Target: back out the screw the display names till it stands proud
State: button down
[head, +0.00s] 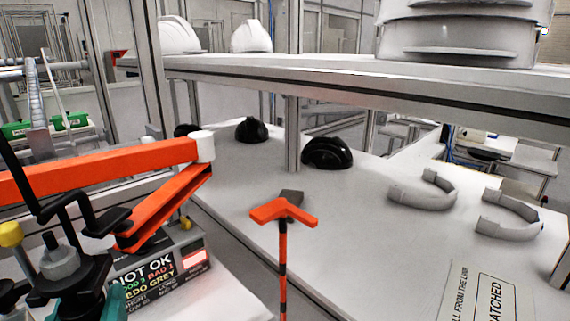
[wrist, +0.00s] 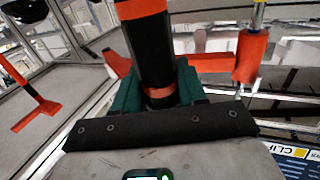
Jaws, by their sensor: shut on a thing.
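The display (head: 155,281) at lower left reads "NOT OK", a line with "3" and "BAD 1", and "EDO GREY" with its start covered. Black parts with a crank and a grey knob (head: 61,262) stand in front of it. In the wrist view, my gripper (wrist: 157,95) has green fingers shut on a black handle with orange bands (wrist: 153,50). The handle's far end runs out of the picture.
An orange jointed arm (head: 100,170) crosses the left side. An orange T-topped post (head: 283,212) stands at the centre. The white bench (head: 370,235) holds black shells (head: 327,153) and grey curved pieces (head: 425,193). A shelf (head: 350,72) with white helmets (head: 251,37) overhangs it.

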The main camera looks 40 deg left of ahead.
aim_at(65, 290)
jog(key=shift+s+f, duration=0.1)
jog(key=shift+f, duration=0.65)
dwell(1.8)
notch_tip(65, 290, up, 6)
jog(key=p, duration=0.6)
jog(key=shift+r, duration=0.35)
